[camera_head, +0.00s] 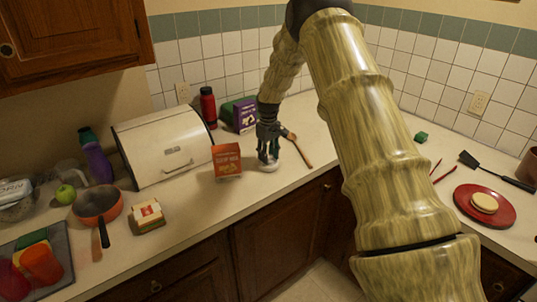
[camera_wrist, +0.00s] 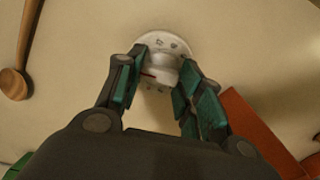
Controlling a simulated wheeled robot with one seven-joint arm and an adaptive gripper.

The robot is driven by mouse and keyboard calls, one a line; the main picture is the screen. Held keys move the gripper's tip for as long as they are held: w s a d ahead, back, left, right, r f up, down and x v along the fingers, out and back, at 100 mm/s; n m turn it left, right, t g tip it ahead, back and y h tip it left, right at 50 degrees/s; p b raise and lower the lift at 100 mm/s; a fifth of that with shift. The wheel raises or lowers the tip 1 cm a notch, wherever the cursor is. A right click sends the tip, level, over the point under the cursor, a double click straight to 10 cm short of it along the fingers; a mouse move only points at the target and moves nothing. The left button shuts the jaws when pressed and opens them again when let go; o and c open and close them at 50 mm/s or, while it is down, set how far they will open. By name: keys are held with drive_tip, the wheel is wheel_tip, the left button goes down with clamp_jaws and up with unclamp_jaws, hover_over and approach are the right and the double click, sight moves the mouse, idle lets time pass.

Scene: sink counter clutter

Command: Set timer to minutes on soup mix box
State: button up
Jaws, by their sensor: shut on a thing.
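The timer (camera_wrist: 164,41) is a round white dial with small dark marks and a raised knob. It sits on the counter, and its white base also shows under my gripper in the head view (camera_head: 268,166). My gripper (camera_wrist: 163,75) points down over it, with its teal-padded fingers shut on the knob from both sides. The soup mix box (camera_head: 227,160) is orange-red with printed lettering and stands upright just left of my gripper. Its edge shows at the lower right of the wrist view (camera_wrist: 258,130). The fingers hide part of the dial.
A wooden spoon (camera_head: 297,149) lies just right of the timer. A white bread box (camera_head: 163,147), a purple box (camera_head: 245,115) and a red bottle (camera_head: 208,107) stand behind and left. A red plate (camera_head: 484,220) is at far right. The counter in front of the timer is clear.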

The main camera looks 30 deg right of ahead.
drive_tip(key=shift+m, duration=1)
drive_tip(key=o, duration=1)
wheel_tip(320, 180, up, 12)
